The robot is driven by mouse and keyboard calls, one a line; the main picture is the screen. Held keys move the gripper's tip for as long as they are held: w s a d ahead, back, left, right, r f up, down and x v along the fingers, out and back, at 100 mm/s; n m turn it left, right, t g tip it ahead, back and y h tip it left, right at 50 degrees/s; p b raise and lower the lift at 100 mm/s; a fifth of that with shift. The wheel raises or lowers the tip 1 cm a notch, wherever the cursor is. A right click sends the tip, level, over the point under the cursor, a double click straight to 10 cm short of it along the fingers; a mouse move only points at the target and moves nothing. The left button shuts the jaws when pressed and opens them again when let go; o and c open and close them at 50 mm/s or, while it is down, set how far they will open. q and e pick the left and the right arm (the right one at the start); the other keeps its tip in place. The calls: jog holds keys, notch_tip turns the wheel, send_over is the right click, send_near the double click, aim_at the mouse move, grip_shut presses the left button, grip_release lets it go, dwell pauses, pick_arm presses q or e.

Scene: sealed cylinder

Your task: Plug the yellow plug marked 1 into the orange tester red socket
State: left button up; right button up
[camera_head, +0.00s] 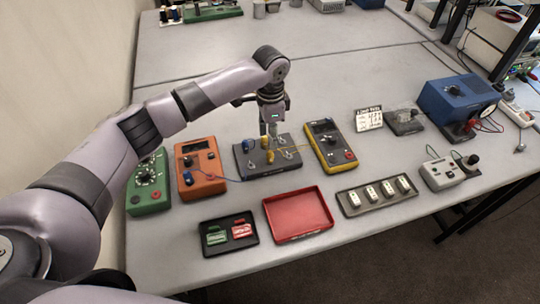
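The orange tester (208,187) lies on the table left of centre. A blue plug (187,179) is at its lower left, and a small red spot near its right side may be the red socket. Right of it is a dark board (254,170) with small upright parts. A yellow plug (264,142) and another yellow piece (271,157) are on the board; the number marks are too small to read. My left gripper (273,128) points down over the back of the board, close to the yellow plug. Its fingers are too small to tell open from shut. My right gripper is not in view.
A green tester (147,186) and a yellow tester (332,147) flank the group. In front are a black tray (228,245), an empty red tray (300,212) and a grey socket strip (378,195). A blue box (452,98) stands at right. The table behind is mostly clear.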

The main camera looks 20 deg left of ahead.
aim_at(270, 151)
pick_arm(q)
notch_tip(270, 151, down, 3)
jog(key=b, duration=0.2)
jog(key=shift+a+r+b, duration=0.15)
jog(key=shift+b, duration=0.15)
notch_tip(270, 151, down, 3)
jog(key=b, duration=0.3)
jog(key=shift+f, duration=1.55)
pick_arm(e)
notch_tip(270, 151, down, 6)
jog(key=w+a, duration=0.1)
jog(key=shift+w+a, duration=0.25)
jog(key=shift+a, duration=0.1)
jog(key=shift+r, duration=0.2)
pick_arm(q)
jog(key=shift+p, duration=0.4)
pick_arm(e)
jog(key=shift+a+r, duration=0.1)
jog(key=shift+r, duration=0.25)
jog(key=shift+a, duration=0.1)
